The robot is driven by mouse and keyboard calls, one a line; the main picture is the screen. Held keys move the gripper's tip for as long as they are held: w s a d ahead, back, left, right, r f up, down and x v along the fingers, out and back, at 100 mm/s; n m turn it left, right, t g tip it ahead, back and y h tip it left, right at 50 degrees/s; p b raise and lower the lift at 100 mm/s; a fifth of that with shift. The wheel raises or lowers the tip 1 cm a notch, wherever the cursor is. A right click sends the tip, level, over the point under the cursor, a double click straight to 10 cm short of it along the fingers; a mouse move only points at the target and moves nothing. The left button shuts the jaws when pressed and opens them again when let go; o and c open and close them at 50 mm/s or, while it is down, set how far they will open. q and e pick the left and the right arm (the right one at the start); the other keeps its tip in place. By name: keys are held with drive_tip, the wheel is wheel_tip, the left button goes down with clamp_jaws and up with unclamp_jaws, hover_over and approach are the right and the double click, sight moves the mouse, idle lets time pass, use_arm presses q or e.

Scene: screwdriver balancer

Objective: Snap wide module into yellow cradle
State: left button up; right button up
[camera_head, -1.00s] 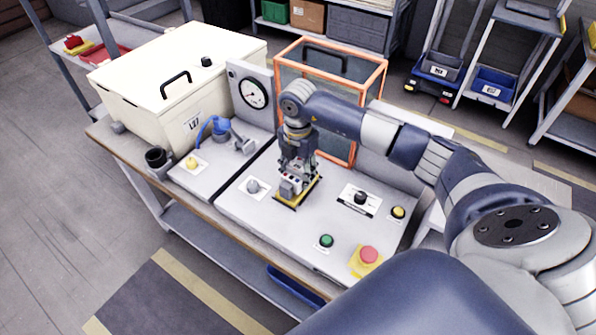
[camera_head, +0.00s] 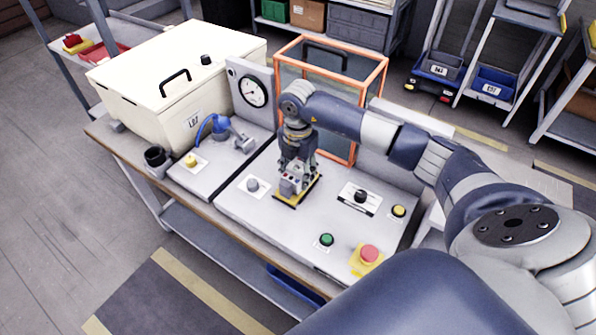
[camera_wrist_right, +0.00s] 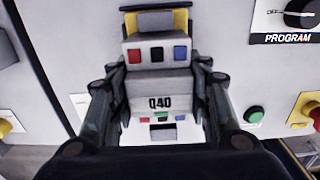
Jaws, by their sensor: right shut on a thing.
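The wide module (camera_wrist_right: 160,92) is a pale grey block marked Q40, with small black, blue, red and green patches. It shows between the fingers of my right gripper (camera_wrist_right: 158,100) in the right wrist view. In the head view my right gripper (camera_head: 294,180) points down and is shut on the module (camera_head: 291,187), which is at the yellow cradle (camera_head: 299,203). A yellow part of the cradle (camera_wrist_right: 181,20) shows beyond the module in the wrist view. I cannot tell whether the module is fully seated. My left gripper is not in view.
The panel carries a grey knob (camera_head: 253,186), a black program knob (camera_head: 361,196), a green button (camera_head: 326,239) and a red stop button (camera_head: 369,253). An orange-framed box (camera_head: 374,80) stands behind the arm. A cream lidded case (camera_head: 150,110) is at left.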

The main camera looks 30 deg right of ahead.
drive_tip(key=o, duration=1.4)
drive_tip(key=shift+c, duration=0.2)
wheel_tip(320, 180, up, 12)
drive_tip(key=shift+r, duration=0.1)
